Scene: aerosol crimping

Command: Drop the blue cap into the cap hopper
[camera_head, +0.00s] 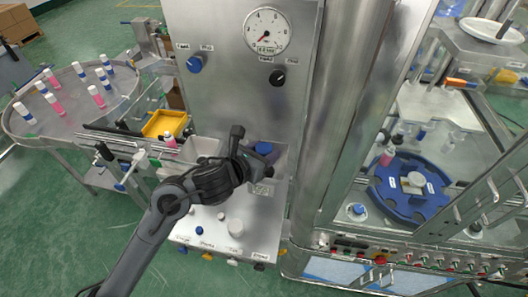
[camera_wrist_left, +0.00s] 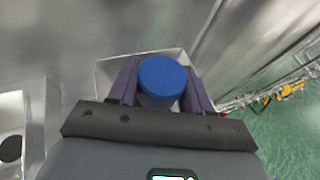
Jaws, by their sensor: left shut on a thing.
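My left gripper (camera_head: 258,158) is shut on the blue cap (camera_head: 264,148), in front of the grey machine panel. In the left wrist view the blue cap (camera_wrist_left: 162,78) sits between the two purple-grey fingers (camera_wrist_left: 160,88). Beyond and below the cap is a pale open-topped box (camera_wrist_left: 108,70), which looks like the cap hopper. The cap appears over its opening and hides much of it. In the head view, my gripper hides most of that area, and the label there is too small to read. My right gripper is not in view.
A pressure gauge (camera_head: 267,30) and two knobs are on the panel above. A pale bin (camera_head: 203,147) and a yellow tray (camera_head: 165,124) stand to the left. A shelf with small parts (camera_head: 235,227) is below. A steel column (camera_head: 335,120) rises to the right.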

